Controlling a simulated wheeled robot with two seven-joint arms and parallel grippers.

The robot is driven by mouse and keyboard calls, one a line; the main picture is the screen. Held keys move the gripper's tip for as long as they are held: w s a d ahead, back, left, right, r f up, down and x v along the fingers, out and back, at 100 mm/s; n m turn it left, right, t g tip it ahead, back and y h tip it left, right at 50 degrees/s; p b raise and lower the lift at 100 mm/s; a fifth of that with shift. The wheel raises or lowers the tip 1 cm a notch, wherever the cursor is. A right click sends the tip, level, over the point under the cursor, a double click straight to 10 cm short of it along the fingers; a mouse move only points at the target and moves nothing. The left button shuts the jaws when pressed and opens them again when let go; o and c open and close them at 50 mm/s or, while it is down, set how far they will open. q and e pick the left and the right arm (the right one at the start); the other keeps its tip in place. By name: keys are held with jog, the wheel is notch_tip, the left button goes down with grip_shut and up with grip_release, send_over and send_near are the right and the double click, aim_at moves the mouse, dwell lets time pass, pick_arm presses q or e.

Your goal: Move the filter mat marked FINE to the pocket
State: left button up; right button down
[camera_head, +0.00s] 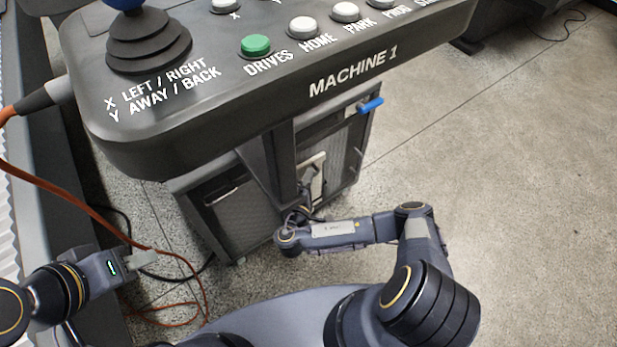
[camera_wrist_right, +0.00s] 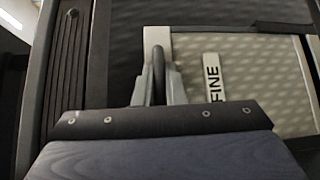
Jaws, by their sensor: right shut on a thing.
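The filter mat marked FINE (camera_wrist_right: 240,75) fills the right of the right wrist view, pale and patterned in a light frame, with a white FINE label. My right gripper (camera_wrist_right: 160,75) is shut at the mat's left edge, with a dark strip between its fingers. In the head view my right gripper (camera_head: 303,207) is low in front of the cabinet, partly hidden by its own wrist. A pale framed piece (camera_head: 313,168) shows just above it. My left gripper (camera_head: 138,259) is at lower left, away from the cabinet; its fingers are unclear. I cannot identify the pocket.
The MACHINE 1 control panel (camera_head: 300,105), with joystick and buttons, overhangs the cabinet (camera_head: 243,215) and hides its top. A blue handle (camera_head: 369,105) sticks out at the cabinet's right. Orange cables (camera_head: 85,207) hang at left. The floor (camera_head: 520,170) at right is clear.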

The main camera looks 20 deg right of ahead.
jog(key=shift+f, duration=0.35)
dwell(0.3)
notch_tip(320, 180, down, 2)
jog(key=shift+f+b, duration=0.15)
jog(key=shift+b, duration=0.95)
jog(key=c, duration=1.4)
grip_release()
